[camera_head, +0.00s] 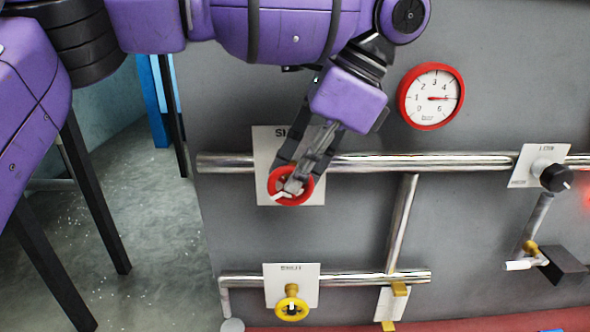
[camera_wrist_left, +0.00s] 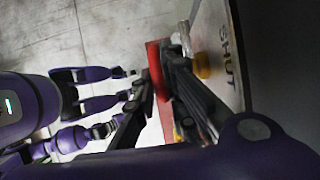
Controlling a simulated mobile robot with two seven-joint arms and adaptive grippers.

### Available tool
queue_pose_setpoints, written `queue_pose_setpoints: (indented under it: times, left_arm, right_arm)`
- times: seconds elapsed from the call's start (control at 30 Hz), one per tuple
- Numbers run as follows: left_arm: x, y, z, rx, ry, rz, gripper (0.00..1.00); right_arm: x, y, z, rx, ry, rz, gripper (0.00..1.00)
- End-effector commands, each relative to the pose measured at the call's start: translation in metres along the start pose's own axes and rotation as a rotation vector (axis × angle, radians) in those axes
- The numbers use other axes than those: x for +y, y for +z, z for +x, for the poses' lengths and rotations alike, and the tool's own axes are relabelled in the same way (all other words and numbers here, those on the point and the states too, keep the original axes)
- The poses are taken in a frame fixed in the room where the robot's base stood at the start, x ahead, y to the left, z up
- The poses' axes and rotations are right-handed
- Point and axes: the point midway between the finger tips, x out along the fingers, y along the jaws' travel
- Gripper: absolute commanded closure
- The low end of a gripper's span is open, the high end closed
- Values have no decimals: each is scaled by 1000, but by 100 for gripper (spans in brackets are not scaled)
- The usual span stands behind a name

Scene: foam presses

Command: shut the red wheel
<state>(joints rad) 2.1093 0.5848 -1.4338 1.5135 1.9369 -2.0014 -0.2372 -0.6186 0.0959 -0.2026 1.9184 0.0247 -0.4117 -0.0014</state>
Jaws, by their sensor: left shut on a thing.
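The red wheel (camera_head: 291,200) is mounted on a white plate marked SHUT (camera_head: 264,144) at the left end of the upper pipe. My left gripper (camera_head: 291,184) reaches down from above and is shut on the wheel, with its fingers over the hub. In the left wrist view the red wheel (camera_wrist_left: 158,72) shows edge-on at the gripper's dark fingers (camera_wrist_left: 160,88). The fingers hide part of the wheel. The right gripper cannot be made out in the head view.
A red-rimmed gauge (camera_head: 431,97) is at upper right. A yellow wheel (camera_head: 291,308) sits on a lower SHUT plate. A black knob (camera_head: 556,177) and a white-handled lever (camera_head: 519,265) are at right. Metal pipes (camera_head: 430,162) cross the grey panel. The floor at left is open.

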Motion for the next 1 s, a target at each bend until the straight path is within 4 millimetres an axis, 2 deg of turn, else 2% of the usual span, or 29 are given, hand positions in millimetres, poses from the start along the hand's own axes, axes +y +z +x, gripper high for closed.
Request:
queue_pose_setpoints:
  times: [0.3, 0.83, 0.87, 1.0]
  left_arm:
    - [0, -3, -2, -129, -5, -3, 100]
    - [0, -4, -2, -151, -4, -1, 100]
    - [0, -4, -2, -151, -4, -1, 85]
    - [0, -4, -1, -151, -3, -1, 70]
  right_arm:
    - [-1, -1, 0, 2, -1, 0, 100]
    - [-1, -1, 0, 2, -2, 0, 100]
    - [-1, -1, 0, 2, -2, 0, 100]
    - [-2, -1, 0, 2, -2, 0, 100]
